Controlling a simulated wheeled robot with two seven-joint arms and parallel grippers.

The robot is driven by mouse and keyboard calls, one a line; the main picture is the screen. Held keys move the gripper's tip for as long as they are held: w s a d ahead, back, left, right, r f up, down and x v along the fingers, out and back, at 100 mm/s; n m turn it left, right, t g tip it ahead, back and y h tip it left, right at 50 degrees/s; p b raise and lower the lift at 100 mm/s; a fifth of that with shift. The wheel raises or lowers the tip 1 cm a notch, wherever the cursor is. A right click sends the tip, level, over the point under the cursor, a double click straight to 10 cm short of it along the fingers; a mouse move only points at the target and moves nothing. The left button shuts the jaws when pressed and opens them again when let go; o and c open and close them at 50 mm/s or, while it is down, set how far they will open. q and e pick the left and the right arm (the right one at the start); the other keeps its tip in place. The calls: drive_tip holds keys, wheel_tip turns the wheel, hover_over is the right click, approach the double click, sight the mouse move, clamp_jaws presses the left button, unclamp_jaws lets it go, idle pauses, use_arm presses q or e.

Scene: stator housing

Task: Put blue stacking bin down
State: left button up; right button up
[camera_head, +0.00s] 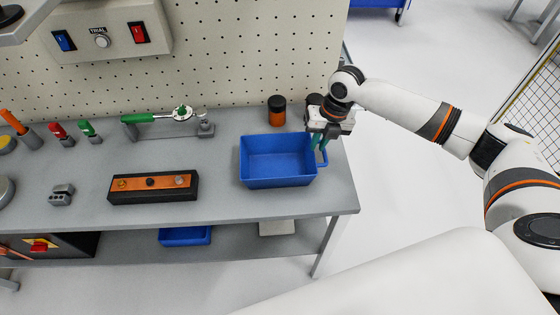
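The blue stacking bin (277,182) is at the right end of the grey workbench, upright and looking empty. It seems to sit on or just above the benchtop; I cannot tell which. My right gripper (320,142) is at the bin's right side, fingers pointing down beside its handle (323,158). The teal fingertips are small and partly hidden by the handle and bin edge, so I cannot tell whether they are closed on it.
The grey workbench (225,200) has a black-orange jar (277,111) behind the bin and a black block with an orange top (153,188) to its left. A green-handled tool (157,117) lies at the back. A pegboard (230,50) stands behind. Another blue bin (185,236) is on the lower shelf.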

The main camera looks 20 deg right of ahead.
sight(312, 153)
drive_tip(key=f+p, duration=0.1)
drive_tip(key=f, duration=0.1)
drive_tip(key=a+f+p, duration=0.1)
drive_tip(key=f, duration=0.1)
drive_tip(key=shift+a+f, duration=0.1)
drive_tip(key=shift+a, duration=0.05)
drive_tip(key=shift+w+f, duration=0.1)
drive_tip(key=shift+f, duration=0.3)
drive_tip(key=shift+c, duration=0.4)
clamp_jaws()
drive_tip(key=shift+r, duration=0.15)
